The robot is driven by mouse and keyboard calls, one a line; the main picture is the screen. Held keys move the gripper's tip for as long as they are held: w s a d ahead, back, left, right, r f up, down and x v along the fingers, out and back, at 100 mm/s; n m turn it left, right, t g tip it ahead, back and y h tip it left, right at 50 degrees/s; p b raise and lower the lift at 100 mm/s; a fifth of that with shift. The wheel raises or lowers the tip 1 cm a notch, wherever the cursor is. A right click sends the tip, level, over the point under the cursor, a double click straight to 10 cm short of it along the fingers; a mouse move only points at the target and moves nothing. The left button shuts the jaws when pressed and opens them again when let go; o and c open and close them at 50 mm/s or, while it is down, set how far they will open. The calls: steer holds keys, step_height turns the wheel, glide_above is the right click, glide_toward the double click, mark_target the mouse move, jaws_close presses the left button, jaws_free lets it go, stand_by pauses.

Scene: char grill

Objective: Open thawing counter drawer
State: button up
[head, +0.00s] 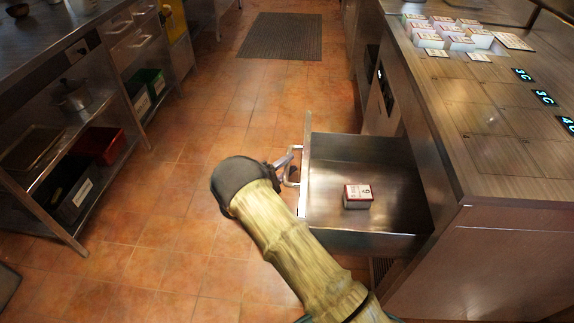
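The thawing counter drawer (365,242) is pulled well out to the left from the counter on the right. Its steel inside is visible, with one small white and red box (357,196) on its floor. A bar handle (293,180) is on the drawer's left front face. My gripper (286,166) is at this handle, at the end of my arm, which reaches up from the bottom of the view. The fingers are small and partly hidden by my wrist, so whether they are closed on the handle or only around it cannot be told.
The counter top (455,115) carries several small boxes (450,35) and lit number displays (545,97). A steel shelf unit (60,150) with bins stands on the left. A dark floor mat (281,36) lies at the back. The tiled floor (150,230) between is clear.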

steer(key=shift+a+r, duration=0.1)
steer(key=shift+s+a, duration=0.25)
steer(key=v, duration=1.6)
steer(key=shift+s+a+p, duration=0.2)
steer(key=shift+s+p, duration=0.05)
steer(key=shift+p, duration=0.15)
